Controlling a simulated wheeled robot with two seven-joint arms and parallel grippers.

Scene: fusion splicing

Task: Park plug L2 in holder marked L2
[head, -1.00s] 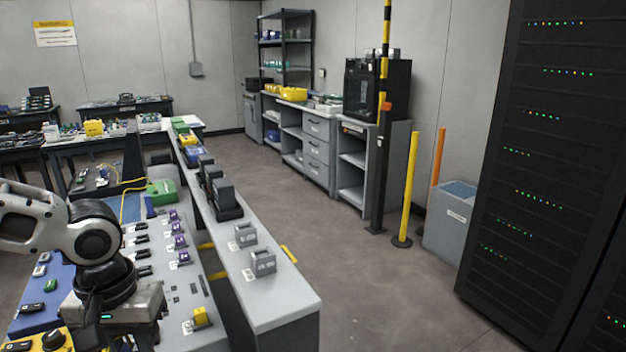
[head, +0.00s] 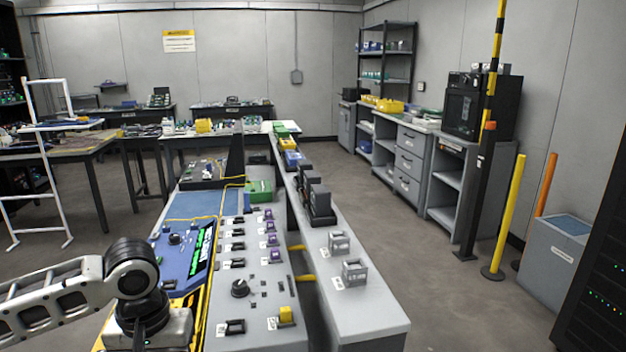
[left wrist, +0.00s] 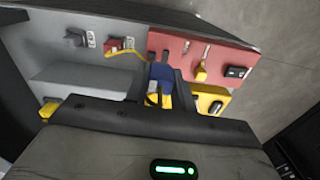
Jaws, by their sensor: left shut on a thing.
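My left gripper (left wrist: 160,82) comes in from the left in the head view, over the near left part of the bench, with its fingertips hidden below its wrist. In the left wrist view it is shut on a small blue piece, probably a plug (left wrist: 162,73), with yellow at its lower end. I cannot read a mark on it. Several purple plugs (head: 271,240) sit in a row on the grey panel, beside dark holders (head: 237,246) with white labels. The labels are too small to read, so I cannot tell which holder is L2. My right gripper is not in view.
A yellow block (head: 286,315) and a black knob (head: 240,288) stand on the near panel. Grey brackets (head: 354,271) stand on the raised ledge to the right. A blue unit (head: 180,248) lies left of the panel.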

